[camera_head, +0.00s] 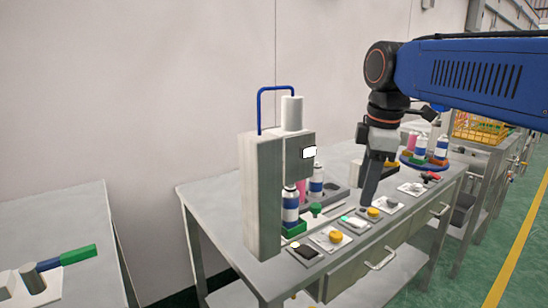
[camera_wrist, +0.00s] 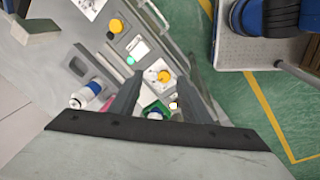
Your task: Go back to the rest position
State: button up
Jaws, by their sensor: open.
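My gripper (camera_head: 370,198) hangs from my arm, pointing down over the front part of the workbench (camera_head: 225,215), right of the grey crimping machine (camera_head: 262,190). In the wrist view my gripper (camera_wrist: 162,75) shows two dark fingers spread apart, with nothing held between them. Beyond the gap are a plate with a yellow knob (camera_wrist: 164,76) and a green holder (camera_wrist: 155,108). A white-and-blue can (camera_head: 290,208) stands in a green holder at the machine, with another can (camera_head: 316,186) behind it. The exact height of the fingertips above the bench is unclear.
Small control plates, one with a yellow knob (camera_head: 335,237), line the bench's front. A blue round stand (camera_head: 410,163) with several cans is at the right, near a yellow basket (camera_head: 475,128). A separate table (camera_head: 75,205) stands left. Green floor (camera_head: 500,225) is open at right.

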jog(key=s+d+f+m+t, duration=0.1)
jog(key=s+d+f+m, duration=0.3)
jog(key=s+f+m, duration=0.3)
jog(key=s+d+f+m+t, duration=0.2)
jog(key=s+d+f+m, duration=0.2)
jog(key=s+f+m, duration=0.4)
notch_tip(320, 180, down, 6)
jog(key=shift+s+d+f, duration=0.15)
jog(key=shift+s, duration=0.95)
